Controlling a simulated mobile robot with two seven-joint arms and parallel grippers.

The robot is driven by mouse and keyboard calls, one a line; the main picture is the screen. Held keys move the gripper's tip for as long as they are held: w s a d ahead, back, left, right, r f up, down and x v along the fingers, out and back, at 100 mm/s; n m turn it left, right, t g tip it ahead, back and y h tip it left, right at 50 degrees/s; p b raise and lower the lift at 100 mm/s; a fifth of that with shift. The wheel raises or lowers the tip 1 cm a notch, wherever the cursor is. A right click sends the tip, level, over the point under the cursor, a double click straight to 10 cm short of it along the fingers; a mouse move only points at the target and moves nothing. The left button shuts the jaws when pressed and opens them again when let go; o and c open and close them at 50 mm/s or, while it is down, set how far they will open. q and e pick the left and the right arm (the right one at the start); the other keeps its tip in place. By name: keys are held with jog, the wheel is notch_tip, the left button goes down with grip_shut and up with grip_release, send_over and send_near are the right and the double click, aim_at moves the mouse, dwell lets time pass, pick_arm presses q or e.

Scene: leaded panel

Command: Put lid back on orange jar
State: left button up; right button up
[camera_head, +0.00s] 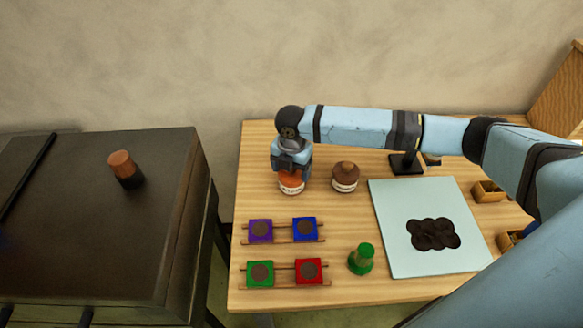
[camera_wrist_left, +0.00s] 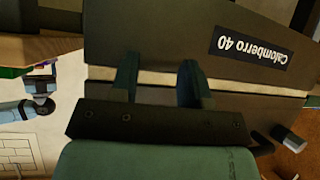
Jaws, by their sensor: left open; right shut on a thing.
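The orange jar (camera_head: 291,190) stands at the back left of the wooden table, with a white label around its body. My right gripper (camera_head: 291,169) points down over it and is shut on the orange lid (camera_head: 291,180), which is at the jar's mouth. The gripper hides the top of the lid, and I cannot tell whether the lid is fully seated. My left gripper (camera_wrist_left: 158,80) is open and empty in the left wrist view, in front of a dark labelled cabinet; it is outside the head view.
A brown-lidded jar (camera_head: 345,177) stands close to the right of the orange jar. Coloured blocks on racks (camera_head: 305,229), a green bottle-like piece (camera_head: 361,259) and a pale panel (camera_head: 390,230) lie nearer. The dark cabinet (camera_head: 80,240) at left bears a brown-topped cylinder (camera_head: 126,170).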

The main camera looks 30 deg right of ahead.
jog(key=shift+p, duration=0.45)
dwell(0.5)
jog(key=o, duration=0.8)
jog(key=shift+o, duration=0.2)
notch_tip(320, 180, up, 4)
jog(key=p, duration=0.4)
jog(key=shift+f, duration=0.1)
jog(key=shift+r+p, duration=0.5)
jog(key=shift+p, duration=0.15)
jog(key=shift+r+p, duration=1.1)
jog(key=shift+p, duration=0.05)
